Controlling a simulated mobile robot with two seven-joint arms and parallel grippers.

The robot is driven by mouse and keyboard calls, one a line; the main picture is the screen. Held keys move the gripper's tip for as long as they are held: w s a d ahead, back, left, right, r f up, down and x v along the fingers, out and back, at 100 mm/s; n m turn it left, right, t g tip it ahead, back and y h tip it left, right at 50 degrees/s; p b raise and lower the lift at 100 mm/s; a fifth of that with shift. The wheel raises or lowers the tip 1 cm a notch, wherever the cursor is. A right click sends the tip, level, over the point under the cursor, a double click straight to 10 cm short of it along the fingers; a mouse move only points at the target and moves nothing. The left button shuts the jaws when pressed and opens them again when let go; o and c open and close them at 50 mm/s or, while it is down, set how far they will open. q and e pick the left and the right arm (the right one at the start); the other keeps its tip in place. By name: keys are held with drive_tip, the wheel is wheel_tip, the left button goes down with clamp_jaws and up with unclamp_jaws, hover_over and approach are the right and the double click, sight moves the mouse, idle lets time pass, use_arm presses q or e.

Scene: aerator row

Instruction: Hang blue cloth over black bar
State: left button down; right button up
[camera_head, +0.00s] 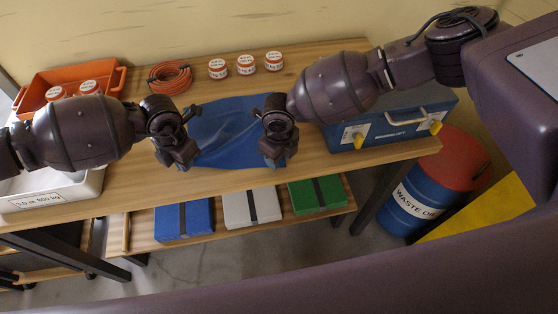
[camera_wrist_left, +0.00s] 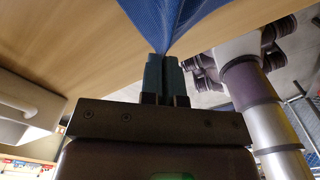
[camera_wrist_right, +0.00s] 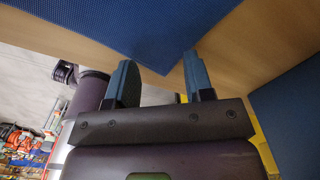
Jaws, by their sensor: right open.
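The blue cloth (camera_head: 225,125) lies on the wooden table between my two grippers, slightly wrinkled. My left gripper (camera_head: 180,152) is at its left edge; in the left wrist view its fingers (camera_wrist_left: 165,60) are closed together on the gathered cloth corner (camera_wrist_left: 185,20). My right gripper (camera_head: 277,152) is at the cloth's right front corner. In the right wrist view its fingers (camera_wrist_right: 158,64) are spread apart, with the cloth corner (camera_wrist_right: 145,28) reaching between their tips. I cannot make out a black bar for hanging.
A blue toolbox (camera_head: 385,125) stands right of the cloth. White jars (camera_head: 246,64) and an orange cable coil (camera_head: 170,77) lie behind. An orange crate (camera_head: 70,80) and white bin (camera_head: 60,190) are left. A waste oil drum (camera_head: 435,185) stands at the right.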

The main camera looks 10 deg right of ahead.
drive_tip(key=shift+f, duration=0.3)
drive_tip(key=shift+c, duration=0.4)
clamp_jaws()
idle(0.3)
drive_tip(key=shift+r, duration=2.5)
